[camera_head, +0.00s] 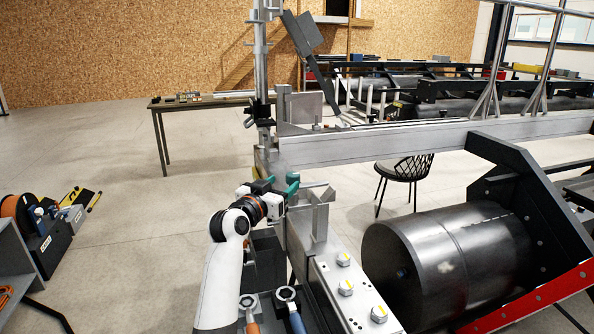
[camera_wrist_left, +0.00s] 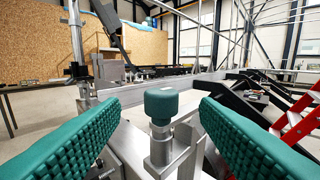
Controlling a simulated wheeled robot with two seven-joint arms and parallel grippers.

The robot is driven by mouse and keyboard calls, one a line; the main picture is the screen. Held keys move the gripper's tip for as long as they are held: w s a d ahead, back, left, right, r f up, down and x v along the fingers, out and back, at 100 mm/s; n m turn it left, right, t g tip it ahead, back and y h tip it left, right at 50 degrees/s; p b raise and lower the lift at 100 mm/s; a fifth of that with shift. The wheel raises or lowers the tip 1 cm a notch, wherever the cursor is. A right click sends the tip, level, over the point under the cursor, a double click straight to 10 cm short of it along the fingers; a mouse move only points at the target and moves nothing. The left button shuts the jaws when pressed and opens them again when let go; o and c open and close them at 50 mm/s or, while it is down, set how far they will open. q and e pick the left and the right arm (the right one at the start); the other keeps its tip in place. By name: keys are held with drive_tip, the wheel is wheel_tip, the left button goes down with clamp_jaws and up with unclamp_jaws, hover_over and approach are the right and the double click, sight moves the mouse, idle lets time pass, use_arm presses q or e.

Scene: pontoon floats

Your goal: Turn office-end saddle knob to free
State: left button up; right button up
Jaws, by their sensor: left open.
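A knob with a dark green cap (camera_wrist_left: 162,103) stands upright on a grey metal post in the left wrist view. My left gripper (camera_head: 288,184) is open in the head view, reaching in from the left beside the metal saddle (camera_head: 320,205) on the beam. In the left wrist view its two green ribbed pads (camera_wrist_left: 160,140) spread on either side of the knob, with a visible gap to the knob on both sides. In the head view I cannot clearly separate the knob from the green fingertips. My right gripper is in neither view.
A beam with yellow-marked bolts (camera_head: 346,287) runs toward me. A dark cylindrical float (camera_head: 430,265) lies to its right. A long grey rail (camera_head: 420,140) crosses behind, and a post (camera_head: 261,70) rises near it. Ring-ended tools (camera_head: 287,294) stand below the arm.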

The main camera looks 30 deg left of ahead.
sight(295, 172)
use_arm(q)
drive_tip(key=w, duration=0.3)
drive_tip(key=w+p, duration=0.1)
drive_tip(key=w, duration=0.3)
drive_tip(key=shift+a+f, duration=0.1)
drive_tip(key=shift+a, duration=0.1)
drive_tip(key=shift+w, duration=0.65)
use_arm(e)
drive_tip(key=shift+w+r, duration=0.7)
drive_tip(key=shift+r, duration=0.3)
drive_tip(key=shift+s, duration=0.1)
